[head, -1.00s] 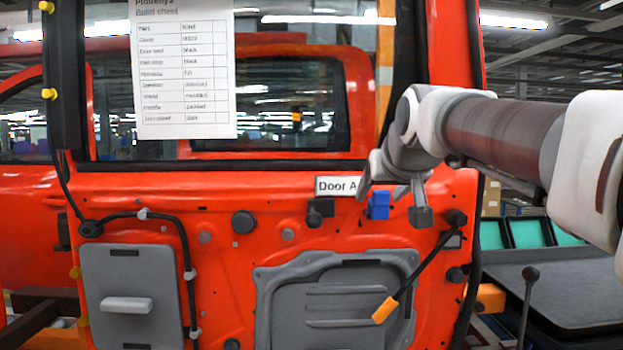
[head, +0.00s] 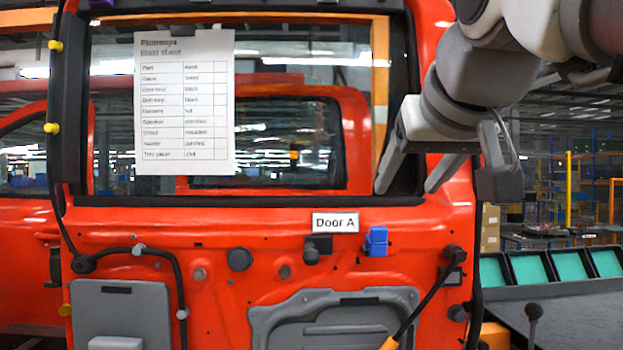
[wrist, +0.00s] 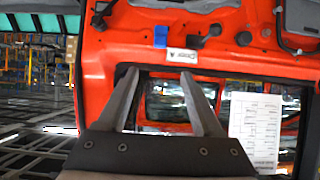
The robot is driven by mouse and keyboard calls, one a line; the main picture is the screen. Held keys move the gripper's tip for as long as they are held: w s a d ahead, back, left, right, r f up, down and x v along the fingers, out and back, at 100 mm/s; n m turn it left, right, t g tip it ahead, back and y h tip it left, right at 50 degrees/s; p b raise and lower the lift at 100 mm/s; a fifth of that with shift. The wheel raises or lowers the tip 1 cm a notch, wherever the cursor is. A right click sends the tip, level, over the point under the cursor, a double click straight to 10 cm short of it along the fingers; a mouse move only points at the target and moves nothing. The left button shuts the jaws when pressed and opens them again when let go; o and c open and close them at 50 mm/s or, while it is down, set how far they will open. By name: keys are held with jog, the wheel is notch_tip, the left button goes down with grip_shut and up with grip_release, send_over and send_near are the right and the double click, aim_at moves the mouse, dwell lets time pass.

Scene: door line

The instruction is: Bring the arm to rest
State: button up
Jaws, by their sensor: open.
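My gripper (head: 408,188) is open and empty in the upper right of the head view, in front of the window's lower right corner. Its two fingers point down and left, apart from each other. In the wrist view my gripper (wrist: 158,75) shows both fingers spread with nothing between them. The orange-red door (head: 210,230) stands in front of me with a "Door A" label (head: 335,222). A blue connector (head: 376,241) sits on the door just right of the label, below my fingers. It also shows in the wrist view (wrist: 160,37).
A paper build sheet (head: 184,102) hangs over the window. A black cable with an orange end (head: 390,342) hangs at the door's right. Teal-lined bins (head: 530,267) stand on a grey table at the right. Shelving lies further back.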

dwell(0.4)
jog(key=s+f+g, duration=0.1)
jog(key=s+f, duration=0.1)
jog(key=f, duration=0.8)
jog(key=s+f+g, duration=0.2)
jog(key=f, duration=0.8)
jog(key=shift+s+g, duration=0.2)
jog(key=shift+g, duration=0.1)
jog(key=s+f+g, duration=0.1)
jog(key=s+f, duration=0.1)
jog(key=f, duration=0.3)
jog(key=s+f, duration=0.3)
jog(key=f, duration=0.3)
jog(key=s+f+g, duration=0.1)
jog(key=s+f, duration=0.1)
jog(key=f, duration=0.3)
jog(key=shift+s+f+g, duration=0.2)
jog(key=shift+f+g, duration=0.05)
jog(key=shift+g, duration=0.05)
jog(key=shift+c, duration=0.7)
jog(key=shift+s+f, duration=0.2)
jog(key=shift+f, duration=0.05)
jog(key=shift+c, duration=0.7)
